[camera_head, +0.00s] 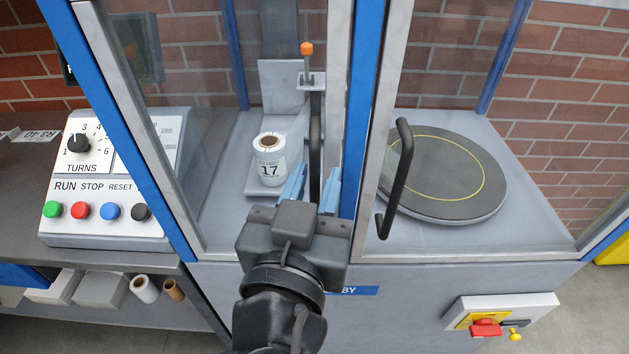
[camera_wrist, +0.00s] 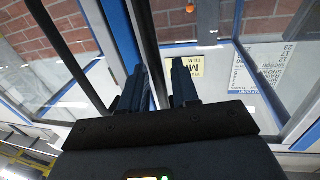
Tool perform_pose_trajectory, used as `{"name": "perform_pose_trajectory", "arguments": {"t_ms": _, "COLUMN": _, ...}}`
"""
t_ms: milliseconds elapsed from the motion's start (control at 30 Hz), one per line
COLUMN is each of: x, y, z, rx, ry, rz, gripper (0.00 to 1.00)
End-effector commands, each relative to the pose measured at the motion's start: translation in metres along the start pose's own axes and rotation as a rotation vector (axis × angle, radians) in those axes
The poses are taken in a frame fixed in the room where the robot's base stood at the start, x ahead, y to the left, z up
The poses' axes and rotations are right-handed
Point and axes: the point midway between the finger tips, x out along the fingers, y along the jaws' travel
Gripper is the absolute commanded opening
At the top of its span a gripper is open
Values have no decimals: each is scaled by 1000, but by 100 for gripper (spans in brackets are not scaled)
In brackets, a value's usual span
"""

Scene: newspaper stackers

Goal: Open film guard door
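The film guard door is a clear panel in a grey frame (camera_head: 340,60) on the left part of the blue-edged cabinet. It looks closed. A black vertical bar handle (camera_head: 316,130) stands on it. My gripper (camera_head: 311,190) is at the lower part of this handle, with its blue fingers on either side of it. The handle's lower end is hidden by my gripper.
A second black handle (camera_head: 400,175) is on the right door, before a round turntable (camera_head: 440,180). Behind the left panel stands a white roll marked 17 (camera_head: 269,160). A control box (camera_head: 110,200) with buttons is at left. A red switch (camera_head: 486,328) sits low at right.

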Motion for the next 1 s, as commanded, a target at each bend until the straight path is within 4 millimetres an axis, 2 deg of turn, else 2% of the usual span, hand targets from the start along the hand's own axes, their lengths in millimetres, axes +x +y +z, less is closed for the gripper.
{"name": "perform_pose_trajectory", "arguments": {"t_ms": 33, "x": 0, "y": 0, "z": 0, "rx": 0, "ry": 0, "rz": 0, "gripper": 28}}
{"name": "perform_pose_trajectory", "arguments": {"t_ms": 333, "x": 0, "y": 0, "z": 0, "rx": 0, "ry": 0, "rz": 0, "gripper": 0}}
{"name": "perform_pose_trajectory", "arguments": {"t_ms": 1000, "x": -2, "y": 0, "z": 2, "rx": 0, "ry": 1, "rz": 32, "gripper": 0}}
